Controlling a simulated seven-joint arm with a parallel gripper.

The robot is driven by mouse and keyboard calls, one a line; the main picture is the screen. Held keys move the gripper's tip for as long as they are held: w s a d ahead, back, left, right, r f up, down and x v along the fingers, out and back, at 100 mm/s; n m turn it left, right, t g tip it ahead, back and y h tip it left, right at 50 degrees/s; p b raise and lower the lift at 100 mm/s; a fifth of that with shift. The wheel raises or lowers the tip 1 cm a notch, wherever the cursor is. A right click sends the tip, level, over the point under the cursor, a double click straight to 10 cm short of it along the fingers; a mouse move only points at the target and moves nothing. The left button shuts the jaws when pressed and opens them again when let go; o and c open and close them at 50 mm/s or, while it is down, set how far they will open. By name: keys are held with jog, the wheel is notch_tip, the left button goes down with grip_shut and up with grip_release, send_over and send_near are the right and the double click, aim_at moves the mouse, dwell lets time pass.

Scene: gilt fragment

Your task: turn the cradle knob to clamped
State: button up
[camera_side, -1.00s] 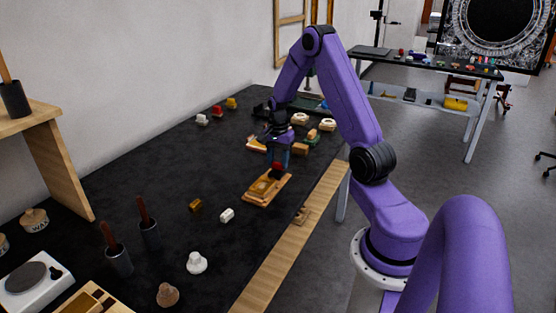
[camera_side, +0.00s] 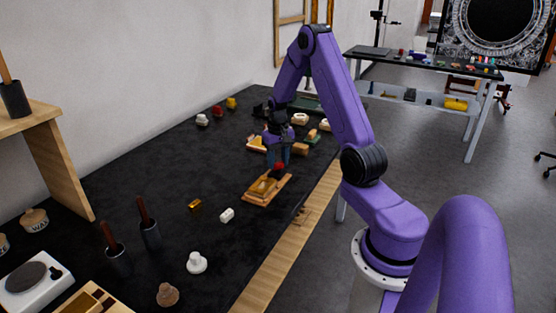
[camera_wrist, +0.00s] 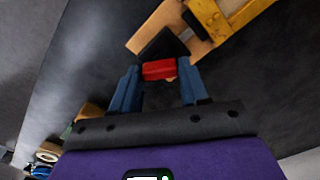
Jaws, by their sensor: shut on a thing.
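The cradle (camera_side: 258,199) is a small wooden board with a yellow-gold piece (camera_side: 264,187) on it, on the dark bench near its front edge. Its red knob (camera_side: 280,166) stands at the board's far end. The wrist view shows the red knob (camera_wrist: 158,69) between my blue fingers, with a black part just beyond it. My gripper (camera_side: 279,160) points down over that end and is shut on the red knob. The wrist view shows the cradle board (camera_wrist: 150,34) at the top right, slanted. The clamp marking cannot be read.
A small gold block (camera_side: 195,205) and a white block (camera_side: 227,215) lie left of the cradle. Wooden and pale pieces (camera_side: 257,146) crowd the bench behind my gripper. Upright handled tools (camera_side: 148,226) stand at the near left. The bench middle is clear.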

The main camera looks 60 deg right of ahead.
jog(key=n, duration=0.6)
jog(key=shift+n, duration=0.3)
jog(key=shift+r, duration=0.1)
dwell(0.4)
jog(key=o, duration=1.1)
jog(key=shift+c, duration=0.2)
notch_tip(320, 180, up, 17)
jog(key=shift+r, duration=0.2)
